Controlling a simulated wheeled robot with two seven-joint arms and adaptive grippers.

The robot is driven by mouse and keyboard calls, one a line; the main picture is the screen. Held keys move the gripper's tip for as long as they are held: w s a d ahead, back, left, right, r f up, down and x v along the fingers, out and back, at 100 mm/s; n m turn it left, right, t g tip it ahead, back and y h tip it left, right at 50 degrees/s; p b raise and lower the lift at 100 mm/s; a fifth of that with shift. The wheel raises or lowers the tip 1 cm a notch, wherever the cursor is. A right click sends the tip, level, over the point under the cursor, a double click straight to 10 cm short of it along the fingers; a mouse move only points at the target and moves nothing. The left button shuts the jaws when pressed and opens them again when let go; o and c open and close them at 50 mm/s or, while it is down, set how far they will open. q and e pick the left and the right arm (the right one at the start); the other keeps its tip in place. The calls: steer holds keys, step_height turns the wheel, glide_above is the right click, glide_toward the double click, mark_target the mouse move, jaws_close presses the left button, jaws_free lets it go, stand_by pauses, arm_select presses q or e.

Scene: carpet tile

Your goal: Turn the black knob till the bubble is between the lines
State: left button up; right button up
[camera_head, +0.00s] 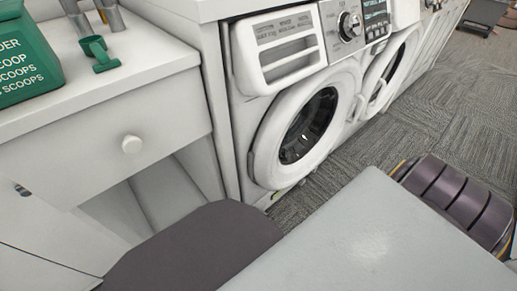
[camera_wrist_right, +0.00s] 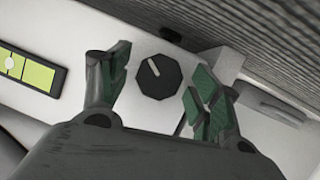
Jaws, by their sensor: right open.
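In the right wrist view the black knob (camera_wrist_right: 158,76) is faceted and has a white pointer line toward its upper left. It sits on a white surface. My right gripper (camera_wrist_right: 160,85) is open, with one green-padded finger on either side of the knob in the picture; I cannot tell whether either touches it. A yellow-green level vial (camera_wrist_right: 36,73) in a dark frame lies at the left edge, partly cut off. A pale round bubble (camera_wrist_right: 9,63) shows near its left end, with thin lines close by; their exact relation is too small to tell. My left gripper is not in view.
The head view shows a white washing machine (camera_head: 262,150) with a round door, and a second machine (camera_head: 394,65) beside it. A white cabinet (camera_head: 100,160) stands left, with a green box (camera_head: 25,60) and green scoop (camera_head: 98,53) on top.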

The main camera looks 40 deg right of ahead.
steer(key=c, duration=1)
steer(key=shift+m+y, duration=0.5)
steer(key=shift+m, duration=0.1)
steer(key=shift+d+m+y, duration=0.15)
steer(key=shift+m+y, duration=0.45)
steer(key=shift+m, duration=0.1)
steer(key=shift+m+y, duration=0.5)
steer(key=shift+m, duration=0.6)
steer(key=o, duration=1)
